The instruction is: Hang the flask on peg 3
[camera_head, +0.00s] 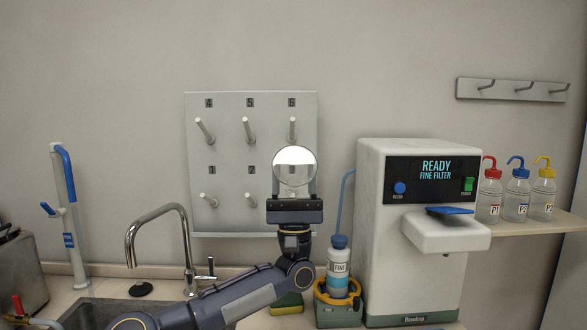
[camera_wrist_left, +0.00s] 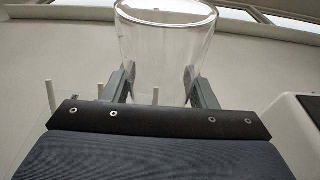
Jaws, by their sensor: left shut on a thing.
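The flask (camera_head: 294,158) is clear glass and held up in front of the lower right part of the pegboard (camera_head: 230,222). My left gripper (camera_head: 294,190) is shut on it, with a finger on either side. In the left wrist view the flask (camera_wrist_left: 165,55) stands between the two fingers (camera_wrist_left: 160,85), its wide rim at the top. Labels 4, 5 and 6 show on the upper row with their pegs. Labels 1 and 2 show below, with peg 1 (camera_head: 209,200) and peg 2 (camera_head: 250,200). Peg 3 and its label are hidden behind the flask and gripper. My right gripper is not in view.
A white machine (camera_head: 420,270) reading "READY FINE FILTER" stands right of my arm. A bottle marked FINE (camera_head: 338,268) sits beside it. A faucet (camera_head: 185,235) and sink are at left. Wash bottles (camera_head: 517,205) stand on a right shelf below a hook rail (camera_head: 510,90).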

